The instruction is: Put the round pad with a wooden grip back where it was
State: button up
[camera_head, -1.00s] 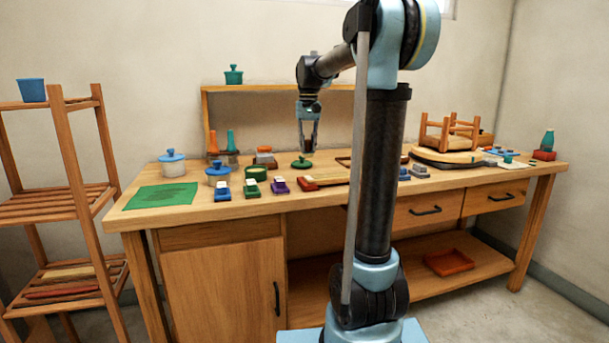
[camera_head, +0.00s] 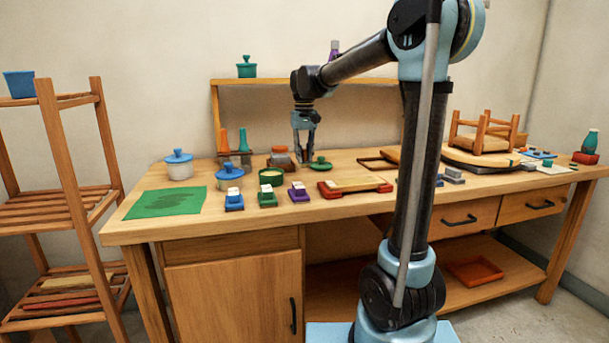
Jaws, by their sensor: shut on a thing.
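My gripper (camera_head: 305,155) hangs fingers-down above the back middle of the workbench (camera_head: 240,213). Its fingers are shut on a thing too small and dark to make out. I cannot pick out the round pad with a wooden grip for certain. A round green piece with a knob (camera_head: 320,164) lies on the bench just right of the fingertips. A squat container with an orange-brown top (camera_head: 280,156) stands just left of them. I cannot tell whether the fingers touch either one.
The green mat (camera_head: 165,202) is bare.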

jog(key=shift+a+f, duration=0.15)
jog(key=shift+f, duration=0.4)
jog(key=shift+a+f, duration=0.15)
jog(key=shift+f, duration=0.4)
jog(key=shift+s+f, duration=0.1)
jog(key=shift+f, duration=1.8)
jog(key=o, duration=1)
jog(key=shift+f, duration=0.1)
jog(key=shift+c, duration=0.2)
notch_tip(320, 180, up, 12)
jog(key=shift+r, duration=0.1)
